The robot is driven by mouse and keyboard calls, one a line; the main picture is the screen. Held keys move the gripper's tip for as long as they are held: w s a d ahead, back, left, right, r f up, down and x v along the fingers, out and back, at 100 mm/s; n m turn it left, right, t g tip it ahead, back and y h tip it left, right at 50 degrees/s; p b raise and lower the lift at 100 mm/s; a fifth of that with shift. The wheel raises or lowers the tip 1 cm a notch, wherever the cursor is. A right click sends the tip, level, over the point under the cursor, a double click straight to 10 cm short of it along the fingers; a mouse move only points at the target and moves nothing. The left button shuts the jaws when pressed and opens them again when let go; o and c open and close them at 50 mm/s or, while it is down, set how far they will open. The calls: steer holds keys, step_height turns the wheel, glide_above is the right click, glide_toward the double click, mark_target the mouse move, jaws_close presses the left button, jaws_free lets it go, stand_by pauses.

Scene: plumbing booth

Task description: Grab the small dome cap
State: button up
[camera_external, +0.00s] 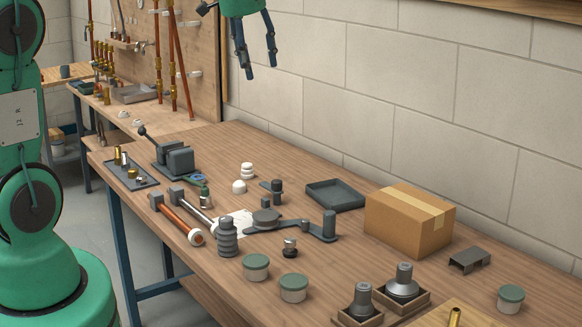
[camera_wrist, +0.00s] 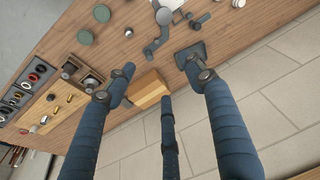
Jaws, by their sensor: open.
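A small white dome cap (camera_external: 239,187) sits on the wooden workbench, left of the middle in the external view. A white stacked, ridged piece (camera_external: 247,170) stands just behind it. My gripper (camera_external: 258,66) is open and empty, high above the back of the bench near the block wall, well apart from the cap. Its spread fingers fill much of the wrist view (camera_wrist: 156,78). I cannot pick out the dome cap for certain in the wrist view.
A cardboard box (camera_external: 408,222) and a dark tray (camera_external: 334,195) stand along the wall side. A dark jointed arm piece (camera_external: 300,228), a ridged grey cylinder (camera_external: 227,240), pipe tools (camera_external: 178,220) and a vise (camera_external: 174,158) surround the cap. Green-lidded jars (camera_external: 256,268) stand nearer the front.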

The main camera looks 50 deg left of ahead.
steer(key=w+a+f+p, duration=0.2)
steer(key=w+a+f, duration=0.3)
steer(key=w+a, duration=0.25)
steer(key=n+g+p, duration=0.2)
steer(key=g+p, duration=0.1)
steer(key=p, duration=0.1)
glide_above(239, 182)
step_height(239, 182, down, 25)
steer(key=shift+a+f+h, duration=0.1)
steer(key=shift+a+h, duration=0.15)
steer(key=shift+h, duration=0.15)
steer(key=shift+f, duration=0.15)
steer(key=shift+f+p, duration=0.3)
steer(key=shift+f, duration=3.85)
steer(key=shift+f, duration=0.1)
steer(key=shift+w+d+f+p, duration=0.1)
steer(key=shift+f+p, duration=0.2)
steer(key=shift+f, duration=2.25)
